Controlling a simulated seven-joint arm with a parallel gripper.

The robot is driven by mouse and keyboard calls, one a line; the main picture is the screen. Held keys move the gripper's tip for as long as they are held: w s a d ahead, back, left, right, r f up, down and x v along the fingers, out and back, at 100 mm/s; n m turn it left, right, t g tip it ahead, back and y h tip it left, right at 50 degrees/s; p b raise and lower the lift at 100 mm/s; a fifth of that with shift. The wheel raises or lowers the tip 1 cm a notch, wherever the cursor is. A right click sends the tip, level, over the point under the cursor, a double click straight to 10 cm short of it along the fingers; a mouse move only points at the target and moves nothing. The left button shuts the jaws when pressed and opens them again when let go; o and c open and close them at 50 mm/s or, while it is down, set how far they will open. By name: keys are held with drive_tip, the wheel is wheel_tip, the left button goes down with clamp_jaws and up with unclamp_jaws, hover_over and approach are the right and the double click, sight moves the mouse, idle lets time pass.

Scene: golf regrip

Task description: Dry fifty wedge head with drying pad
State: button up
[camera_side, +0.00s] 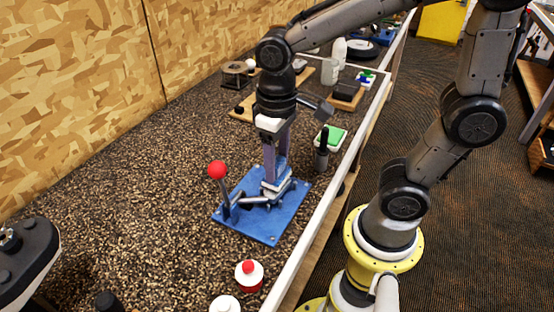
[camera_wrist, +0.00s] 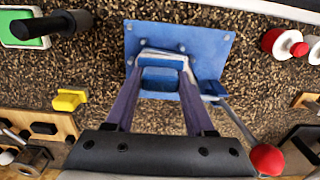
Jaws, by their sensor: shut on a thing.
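My gripper (camera_side: 276,178) points down over a blue base plate (camera_side: 250,226) that carries a clamp and a lever with a red ball knob (camera_side: 217,170). In the wrist view its two purple fingers (camera_wrist: 159,88) close around a blue block (camera_wrist: 160,78) at the clamp; I take this block as the held thing. I cannot tell whether it is the drying pad. Pale metal parts (camera_wrist: 162,55) lie around the block, low against the plate. I cannot make out a wedge head for certain; the fingers and clamp parts may hide it.
A green-topped white tray (camera_side: 331,138) and a black-handled cylinder (camera_side: 321,158) stand right of the plate, near the white table rail (camera_side: 318,224). Wooden blocks and bottles crowd the back.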

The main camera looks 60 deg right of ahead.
drive_tip(key=shift+f, duration=0.6)
clamp_jaws()
drive_tip(key=shift+d, duration=0.1)
idle(0.3)
drive_tip(key=shift+d+r, duration=0.1)
drive_tip(key=shift+d, duration=0.4)
drive_tip(key=shift+a, duration=1.2)
drive_tip(key=shift+d, duration=1.2)
drive_tip(key=shift+a+f, duration=0.25)
drive_tip(key=shift+a, duration=0.95)
drive_tip(key=shift+s+d, duration=0.1)
drive_tip(key=shift+d, duration=1.15)
drive_tip(key=shift+a+r, duration=0.2)
drive_tip(key=shift+a, duration=0.95)
